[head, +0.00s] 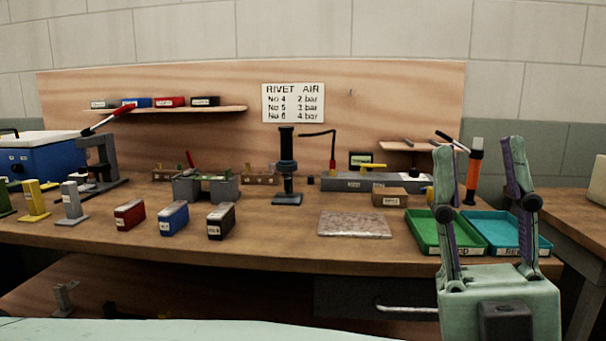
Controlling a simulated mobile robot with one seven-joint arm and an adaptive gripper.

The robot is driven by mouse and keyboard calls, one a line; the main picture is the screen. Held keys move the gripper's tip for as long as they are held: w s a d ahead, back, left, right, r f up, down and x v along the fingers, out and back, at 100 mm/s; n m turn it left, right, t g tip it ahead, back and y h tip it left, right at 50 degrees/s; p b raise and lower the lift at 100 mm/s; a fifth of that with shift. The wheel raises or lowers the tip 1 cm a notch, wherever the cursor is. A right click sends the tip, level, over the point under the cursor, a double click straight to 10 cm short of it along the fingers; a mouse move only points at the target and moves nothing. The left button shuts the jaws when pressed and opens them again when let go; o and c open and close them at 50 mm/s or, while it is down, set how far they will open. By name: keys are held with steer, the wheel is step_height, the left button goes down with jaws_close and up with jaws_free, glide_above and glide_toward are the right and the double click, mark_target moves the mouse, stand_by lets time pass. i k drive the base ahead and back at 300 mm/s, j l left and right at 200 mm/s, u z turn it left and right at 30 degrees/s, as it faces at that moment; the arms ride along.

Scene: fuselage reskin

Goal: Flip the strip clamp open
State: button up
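A low grey fixture (207,188) with a greenish top and a small upright red lever (190,160) stands left of centre on the wooden workbench. It looks like the strip clamp, but no label on it is readable. It is small in view, so I cannot tell whether its jaw is closed on anything. My gripper (480,160) is at the right, fingers pointing up and spread wide apart, with nothing between them. It is far to the right of the fixture and nearer the camera. Its fingers cover parts of the green and blue trays.
Red, blue and black boxes (172,218) stand in front of the fixture. A black column tool (287,165) stands right of it. A flat speckled plate (354,224) lies at the bench's front. A green tray (425,232) and a blue tray (500,232) are behind my gripper.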

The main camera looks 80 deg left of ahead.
mark_target(187, 173)
steer(key=u, duration=1.55)
steer(key=i+j+u, duration=0.15)
steer(key=u, duration=1.3)
